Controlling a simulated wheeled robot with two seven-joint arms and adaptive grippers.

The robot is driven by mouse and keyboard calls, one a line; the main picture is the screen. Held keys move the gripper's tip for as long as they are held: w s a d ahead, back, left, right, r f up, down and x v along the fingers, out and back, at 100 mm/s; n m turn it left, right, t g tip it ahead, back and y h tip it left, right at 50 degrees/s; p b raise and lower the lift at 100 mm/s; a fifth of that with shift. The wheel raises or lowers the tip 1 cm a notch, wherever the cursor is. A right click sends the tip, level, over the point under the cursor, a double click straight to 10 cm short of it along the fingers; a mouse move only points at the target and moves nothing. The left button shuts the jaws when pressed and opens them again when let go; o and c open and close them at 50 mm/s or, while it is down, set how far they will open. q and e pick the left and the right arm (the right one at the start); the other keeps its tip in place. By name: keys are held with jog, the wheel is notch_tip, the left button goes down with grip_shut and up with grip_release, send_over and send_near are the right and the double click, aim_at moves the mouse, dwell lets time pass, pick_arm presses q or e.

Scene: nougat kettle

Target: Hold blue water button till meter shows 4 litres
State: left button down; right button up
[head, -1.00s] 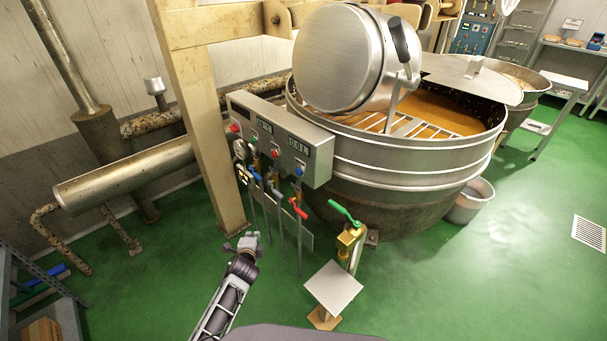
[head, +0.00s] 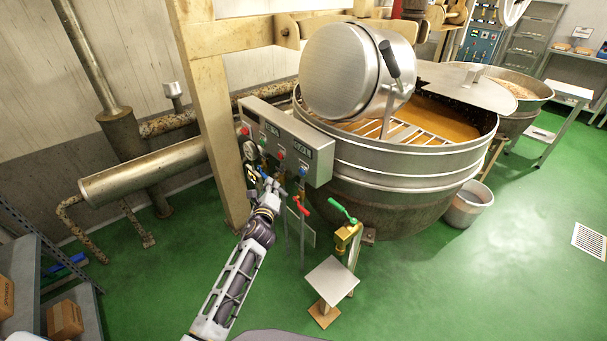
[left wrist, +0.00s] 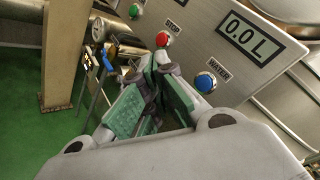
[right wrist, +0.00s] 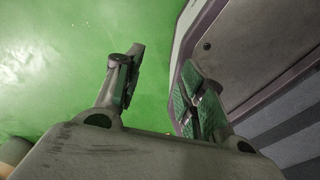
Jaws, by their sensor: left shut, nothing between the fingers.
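The blue water button (left wrist: 205,82) sits on the grey control panel, below the meter (left wrist: 250,38), which reads 0.0 L. In the head view the button (head: 303,171) and meter (head: 301,149) are at the panel's right end. My left gripper (left wrist: 162,65) is shut and empty, in front of the panel. In the left wrist view its tips are left of the blue button, just below the red stop button (left wrist: 162,39), and apart from the blue one. In the head view the left gripper (head: 272,185) is below the panel. My right gripper (right wrist: 162,62) is open and empty over green floor.
Blue and red-handled valves (head: 301,206) hang below the panel. A green-handled brass valve (head: 345,230) stands to the right above a square plate (head: 331,278). The large kettle (head: 395,190) is right behind the panel. A beige post (head: 215,120) rises at its left.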

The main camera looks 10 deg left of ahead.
aim_at(302, 172)
pick_arm(q)
jog(key=shift+w+d, duration=0.1)
jog(key=shift+w, duration=0.05)
pick_arm(e)
jog(key=shift+f, duration=0.1)
pick_arm(q)
jog(key=w+d+b, duration=0.4)
jog(key=w+d, duration=0.1)
jog(key=w, duration=0.1)
jog(key=shift+w, duration=0.4)
pick_arm(e)
jog(key=w+d+f, duration=0.1)
jog(key=d+f, duration=0.1)
jog(key=w+d+f, duration=0.1)
jog(key=d, duration=0.1)
jog(key=shift+w, duration=0.3)
pick_arm(q)
jog(key=shift+d, duration=0.1)
pick_arm(e)
jog(key=shift+a, duration=0.2)
jog(key=shift+s+a+f, duration=0.15)
jog(key=shift+s+a, duration=0.25)
jog(key=shift+a, duration=0.2)
jog(key=shift+d, duration=0.15)
